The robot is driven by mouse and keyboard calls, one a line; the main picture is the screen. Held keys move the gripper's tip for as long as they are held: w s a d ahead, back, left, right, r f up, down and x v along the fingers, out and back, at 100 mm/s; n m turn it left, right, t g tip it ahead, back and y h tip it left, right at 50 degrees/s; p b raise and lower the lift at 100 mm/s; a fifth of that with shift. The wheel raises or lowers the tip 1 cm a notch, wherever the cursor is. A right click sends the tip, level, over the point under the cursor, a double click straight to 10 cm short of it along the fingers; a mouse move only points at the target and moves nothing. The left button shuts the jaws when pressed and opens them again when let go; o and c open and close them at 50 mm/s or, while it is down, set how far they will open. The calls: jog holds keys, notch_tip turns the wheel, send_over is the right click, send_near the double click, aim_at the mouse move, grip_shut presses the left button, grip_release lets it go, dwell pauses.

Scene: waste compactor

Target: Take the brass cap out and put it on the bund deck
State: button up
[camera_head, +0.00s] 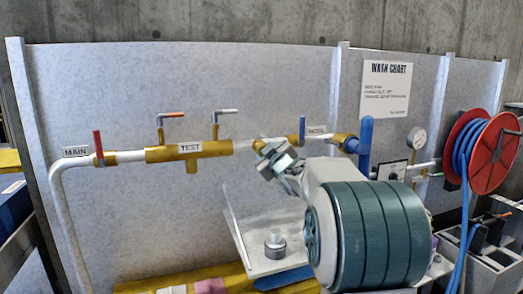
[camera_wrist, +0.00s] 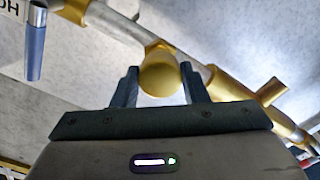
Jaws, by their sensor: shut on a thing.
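The brass cap (camera_wrist: 158,78) shows in the wrist view as a round yellow end between the two fingers of my gripper (camera_wrist: 160,88). My gripper is shut on it. The cap lines up with a brass fitting on the pipe behind it, and I cannot see a gap between them.
A grey knobbed piece (camera_head: 275,243) stands on the pale deck. Brass valves (camera_head: 188,150) with levers line the pipe to the left. A blue handle (camera_head: 365,140), a gauge (camera_head: 417,138) and a red hose reel (camera_head: 492,153) are to the right. A panel (camera_head: 130,215) stands behind.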

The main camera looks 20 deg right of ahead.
jog(key=shift+s, duration=1.7)
